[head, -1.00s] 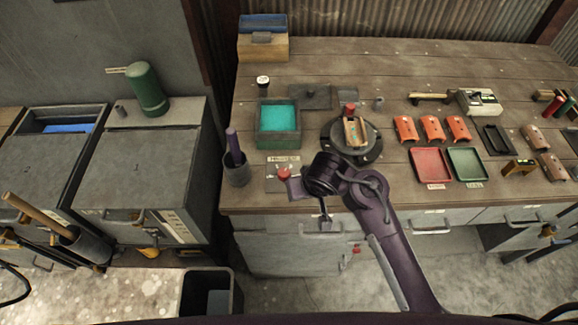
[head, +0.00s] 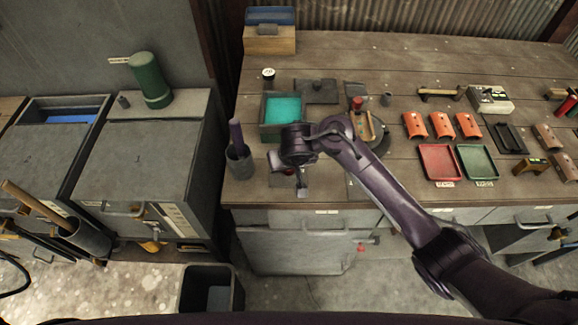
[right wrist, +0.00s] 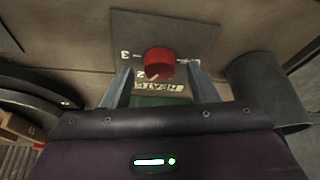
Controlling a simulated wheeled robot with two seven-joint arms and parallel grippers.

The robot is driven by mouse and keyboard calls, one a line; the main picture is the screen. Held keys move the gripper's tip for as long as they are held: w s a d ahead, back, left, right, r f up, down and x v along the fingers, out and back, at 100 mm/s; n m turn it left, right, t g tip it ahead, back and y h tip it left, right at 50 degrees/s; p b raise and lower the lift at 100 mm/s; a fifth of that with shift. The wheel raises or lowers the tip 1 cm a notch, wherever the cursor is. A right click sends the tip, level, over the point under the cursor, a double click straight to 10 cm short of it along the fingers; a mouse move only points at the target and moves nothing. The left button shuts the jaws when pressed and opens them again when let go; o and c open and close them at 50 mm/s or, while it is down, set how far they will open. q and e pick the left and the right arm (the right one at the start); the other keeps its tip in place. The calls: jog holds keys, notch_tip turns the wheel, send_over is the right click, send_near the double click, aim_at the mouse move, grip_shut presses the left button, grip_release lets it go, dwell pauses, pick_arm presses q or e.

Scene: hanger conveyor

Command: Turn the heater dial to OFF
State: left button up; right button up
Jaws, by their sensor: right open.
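The heater dial is a round red knob (right wrist: 159,62) on a grey plate (right wrist: 190,30) in the right wrist view. A 3 shows on its left and a 2 just below it, partly covered; the HEATER label (right wrist: 160,88) reads upside down. My right gripper (right wrist: 158,70) is open, with one finger on each side of the knob; I cannot tell whether they touch it. In the head view, my right gripper (head: 288,173) is over the plate at the bench's front left and mostly hides the knob. My left gripper is not in view.
A grey cup with a purple handle (head: 238,165) stands close left of the gripper. A green box with teal contents (head: 270,133) is behind it. A round dark fixture (head: 380,148) is to the right, partly behind my arm. Red (head: 438,180) and green trays lie further right.

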jog(key=shift+f, duration=0.3)
jog(key=c, duration=1)
jog(key=shift+o, duration=0.2)
jog(key=shift+r, duration=0.1)
